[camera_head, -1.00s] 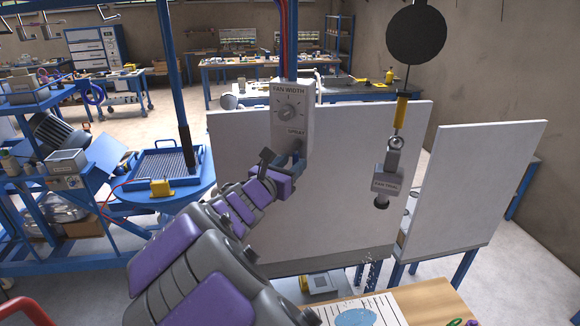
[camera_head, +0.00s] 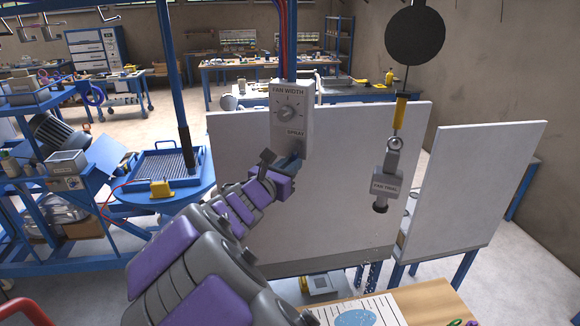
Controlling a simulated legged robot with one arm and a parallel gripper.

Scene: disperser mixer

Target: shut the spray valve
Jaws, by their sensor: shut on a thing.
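A grey control box (camera_head: 306,118) hangs below a blue post, with a round knob (camera_head: 289,112) under the words FAN WIDTH and a label SPRAY lower down. My gripper (camera_head: 291,161) is at the box's lower part, just under the SPRAY label. Its jaws are shut on the spray valve, which is mostly hidden behind the fingers and wrist. A grey spray head (camera_head: 386,183) labelled FAN hangs to the right from a yellow part. Pale specks show below it, above a sheet with a blue oval patch (camera_head: 356,318).
Large white panels (camera_head: 375,135) stand behind the box and the spray head; another panel (camera_head: 470,185) is at right. A blue round stand with a tray (camera_head: 170,160) is at left. A black disc (camera_head: 415,35) hangs above the spray head.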

